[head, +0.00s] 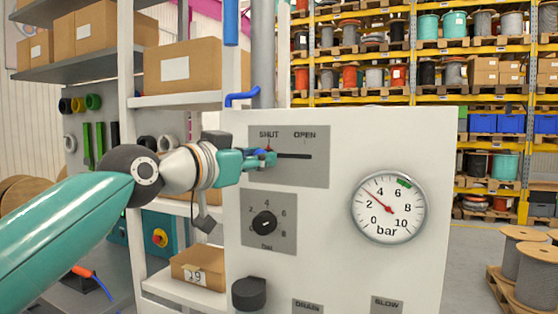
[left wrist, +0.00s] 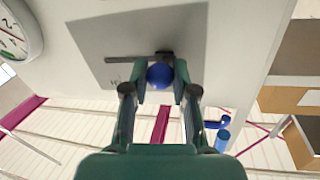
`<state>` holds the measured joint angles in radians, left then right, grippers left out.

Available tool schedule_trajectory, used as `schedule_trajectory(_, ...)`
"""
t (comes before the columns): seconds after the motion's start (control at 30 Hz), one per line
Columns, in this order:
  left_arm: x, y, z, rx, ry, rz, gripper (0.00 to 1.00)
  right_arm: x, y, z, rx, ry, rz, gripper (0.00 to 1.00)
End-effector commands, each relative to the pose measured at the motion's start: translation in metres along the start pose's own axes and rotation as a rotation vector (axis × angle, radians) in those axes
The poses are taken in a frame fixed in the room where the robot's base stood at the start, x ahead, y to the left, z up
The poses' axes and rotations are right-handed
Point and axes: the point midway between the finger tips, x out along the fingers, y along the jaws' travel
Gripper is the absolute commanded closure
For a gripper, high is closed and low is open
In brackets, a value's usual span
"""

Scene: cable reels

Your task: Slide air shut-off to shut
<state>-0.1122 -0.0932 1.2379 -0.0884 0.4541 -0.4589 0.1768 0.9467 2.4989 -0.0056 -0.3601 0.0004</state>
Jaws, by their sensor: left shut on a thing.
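The air shut-off is a blue ball knob (left wrist: 159,76) on a slider in a dark horizontal slot (head: 295,156). The slot is on a grey plate (head: 318,172) lettered SHUT at left and OPEN at right. The knob stands at the SHUT end, with a small red mark under that word. My left gripper (head: 268,158) is shut on the knob, coming in from the left. In the left wrist view its two fingers (left wrist: 160,80) are on either side of the knob, which is at the slot's right end there. My right gripper is not in view.
The white panel (head: 340,135) also carries a pressure gauge (head: 389,208), its needle at about 3 bar, and a black regulator knob (head: 265,223) below the plate. A shelf with cardboard boxes (head: 185,68) stands at left. Racks of reels are far behind.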

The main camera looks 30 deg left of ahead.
Motion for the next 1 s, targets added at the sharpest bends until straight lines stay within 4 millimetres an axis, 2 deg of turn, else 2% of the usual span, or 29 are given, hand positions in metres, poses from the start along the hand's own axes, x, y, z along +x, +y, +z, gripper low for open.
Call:
schedule_trajectory(0.23, -0.001, -0.002, 0.001, 0.005, -0.003, -0.006, 1.00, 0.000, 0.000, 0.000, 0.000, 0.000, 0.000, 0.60)
schedule_trajectory(0.27, -0.001, -0.002, 0.001, 0.005, -0.003, -0.007, 0.68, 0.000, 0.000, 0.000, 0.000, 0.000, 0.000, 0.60)
schedule_trajectory(0.4, -0.002, -0.002, 0.001, 0.004, -0.002, -0.007, 0.47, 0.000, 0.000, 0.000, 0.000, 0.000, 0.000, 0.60)
schedule_trajectory(0.77, -0.005, -0.003, 0.000, 0.003, 0.000, -0.007, 0.47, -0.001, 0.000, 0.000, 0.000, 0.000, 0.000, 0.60)
schedule_trajectory(0.87, -0.013, -0.003, -0.001, 0.003, 0.001, -0.008, 0.47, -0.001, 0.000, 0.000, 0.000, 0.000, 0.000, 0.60)
schedule_trajectory(1.0, -0.035, -0.002, -0.001, 0.003, 0.002, -0.008, 0.47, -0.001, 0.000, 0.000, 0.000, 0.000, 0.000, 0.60)
